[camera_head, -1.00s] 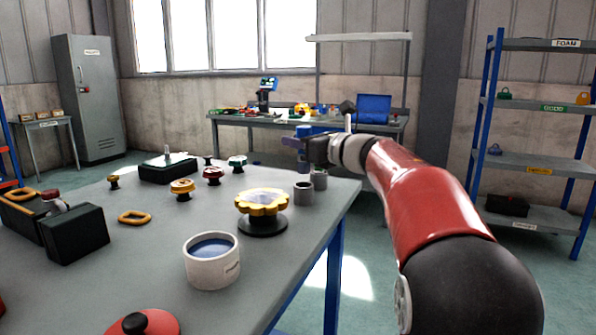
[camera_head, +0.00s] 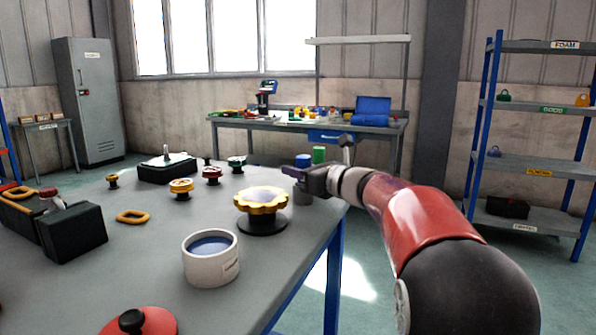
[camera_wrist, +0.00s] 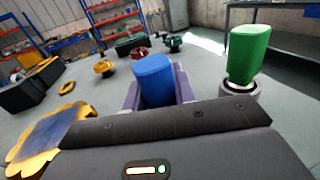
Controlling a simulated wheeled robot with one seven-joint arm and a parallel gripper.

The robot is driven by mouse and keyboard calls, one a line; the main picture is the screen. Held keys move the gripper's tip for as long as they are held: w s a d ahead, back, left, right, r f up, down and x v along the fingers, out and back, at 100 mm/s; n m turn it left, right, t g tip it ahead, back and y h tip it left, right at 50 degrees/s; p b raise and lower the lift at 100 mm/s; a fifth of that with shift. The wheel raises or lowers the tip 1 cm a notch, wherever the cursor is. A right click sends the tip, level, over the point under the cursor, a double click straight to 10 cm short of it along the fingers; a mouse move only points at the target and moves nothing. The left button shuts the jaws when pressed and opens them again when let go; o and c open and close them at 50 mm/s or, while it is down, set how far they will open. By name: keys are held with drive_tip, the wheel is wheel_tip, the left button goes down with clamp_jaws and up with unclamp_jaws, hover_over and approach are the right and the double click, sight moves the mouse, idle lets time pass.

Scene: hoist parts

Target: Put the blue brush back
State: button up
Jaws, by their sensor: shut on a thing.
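The blue brush (camera_wrist: 154,78) is between my gripper's fingers (camera_wrist: 157,92) in the wrist view, its blue handle end up. In the head view the blue brush (camera_head: 303,160) shows above my gripper (camera_head: 306,180), near the table's right edge. A grey cup (camera_head: 302,197) is right below the gripper, mostly hidden by it. The brush's lower end is hidden, so I cannot tell whether it is inside this cup. A green brush (camera_head: 319,154) stands just behind; the wrist view shows it (camera_wrist: 249,52) upright in a second grey cup (camera_wrist: 239,89).
A yellow scalloped knob (camera_head: 262,200) on a black base stands close left of the gripper. A white tub (camera_head: 211,259) with blue inside is nearer. Several small knobs, a black box (camera_head: 73,233) and a yellow ring (camera_head: 134,217) are further left on the grey table.

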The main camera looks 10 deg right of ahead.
drive_tip(key=o, duration=1)
